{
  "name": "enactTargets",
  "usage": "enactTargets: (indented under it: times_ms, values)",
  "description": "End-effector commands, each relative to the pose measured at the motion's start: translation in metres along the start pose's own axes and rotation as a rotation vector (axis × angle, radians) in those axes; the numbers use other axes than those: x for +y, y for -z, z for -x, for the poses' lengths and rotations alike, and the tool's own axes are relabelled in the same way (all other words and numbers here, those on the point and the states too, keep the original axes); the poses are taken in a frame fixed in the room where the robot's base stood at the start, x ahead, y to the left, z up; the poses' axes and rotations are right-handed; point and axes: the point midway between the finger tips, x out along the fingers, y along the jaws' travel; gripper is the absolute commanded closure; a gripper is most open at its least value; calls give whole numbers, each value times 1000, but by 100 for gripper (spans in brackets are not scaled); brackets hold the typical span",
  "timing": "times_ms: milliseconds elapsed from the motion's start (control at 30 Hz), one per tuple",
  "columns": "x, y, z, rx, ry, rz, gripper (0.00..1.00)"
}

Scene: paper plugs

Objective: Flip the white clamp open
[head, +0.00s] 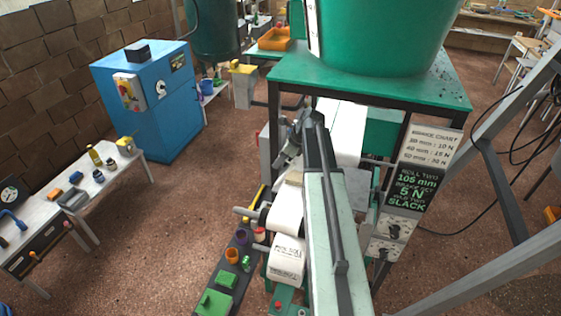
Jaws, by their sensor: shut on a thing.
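My gripper (283,160) is dark grey and hangs at the end of my arm, on the left side of the machine under the green hopper. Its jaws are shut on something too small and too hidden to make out. I cannot pick out the white clamp with certainty; my arm covers much of the machine's middle. A white paper strip (346,128) runs down behind my arm. A small beige block (294,178) sits just below my gripper, above a white paper roll (286,212). A second, printed paper roll (288,258) is lower down.
The green hopper (385,35) stands on a green-topped frame (430,93) above. Sign boards (418,187) hang on the right. A dark tray (217,290) with coloured parts lies at lower left. A blue cabinet (160,125) and a bench (75,205) stand left, with open floor between.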

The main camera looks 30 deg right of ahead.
Motion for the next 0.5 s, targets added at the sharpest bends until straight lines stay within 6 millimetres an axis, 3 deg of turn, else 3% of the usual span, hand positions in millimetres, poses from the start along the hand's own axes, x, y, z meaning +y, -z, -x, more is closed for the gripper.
enactTargets:
  times_ms: [67,100,167,200,500]
  values:
    - [2,-2,-1,-6,-5,1,100]
    - [1,-1,0,-6,-5,0,82]
    - [0,0,0,-5,-4,-2,66]
    - [0,1,1,-5,-3,-3,63]
    - [-2,4,4,-3,1,-8,63]
